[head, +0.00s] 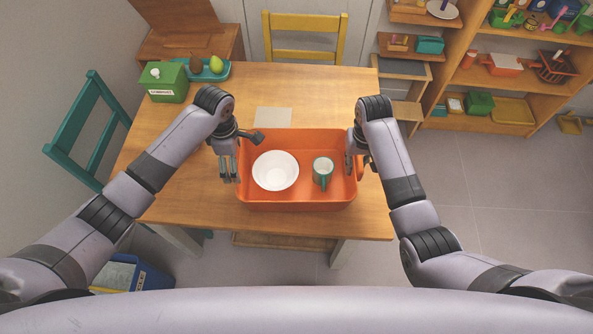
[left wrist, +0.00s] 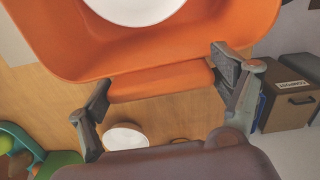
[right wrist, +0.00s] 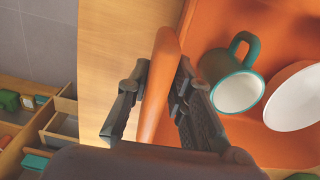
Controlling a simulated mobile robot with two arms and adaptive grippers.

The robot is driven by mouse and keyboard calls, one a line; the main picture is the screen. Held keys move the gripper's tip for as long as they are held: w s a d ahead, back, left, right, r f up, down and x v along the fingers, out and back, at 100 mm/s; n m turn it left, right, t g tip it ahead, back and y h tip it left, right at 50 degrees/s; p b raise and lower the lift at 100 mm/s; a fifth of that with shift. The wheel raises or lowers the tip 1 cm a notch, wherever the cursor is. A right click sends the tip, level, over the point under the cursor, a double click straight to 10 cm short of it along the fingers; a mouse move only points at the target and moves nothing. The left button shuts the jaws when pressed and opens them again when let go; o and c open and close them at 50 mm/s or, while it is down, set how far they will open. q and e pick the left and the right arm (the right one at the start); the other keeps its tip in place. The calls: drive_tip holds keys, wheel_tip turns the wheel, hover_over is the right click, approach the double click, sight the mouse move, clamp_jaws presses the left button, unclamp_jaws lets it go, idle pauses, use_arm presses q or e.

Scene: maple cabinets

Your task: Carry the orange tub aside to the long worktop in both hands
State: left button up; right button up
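The orange tub (head: 300,206) stands on the wooden table. My left gripper (head: 243,154) is at the tub's left side. In the left wrist view its fingers (left wrist: 162,90) are wide apart, with the tub's orange handle edge across the space between them. My right gripper (head: 358,155) is at the tub's right side. In the right wrist view its fingers (right wrist: 162,88) are close together on either side of the tub's right rim, seemingly shut on it.
A green compost box (head: 166,84) and a teal tray (head: 213,72) with a pear stand at the table's back left. A pale mat (head: 273,118) lies behind the tub. A yellow chair (head: 303,35) and a teal chair (head: 92,125) flank the table. Shelves (head: 510,75) stand right.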

use_arm(q)
drive_tip(key=shift+f, duration=0.15)
drive_tip(key=c, duration=0.4)
use_arm(e)
clamp_jaws()
use_arm(q)
drive_tip(key=shift+s+f, duration=0.15)
drive_tip(key=c, duration=0.4)
drive_tip(key=shift+o, duration=0.2)
use_arm(e)
drive_tip(key=shift+r, duration=0.15)
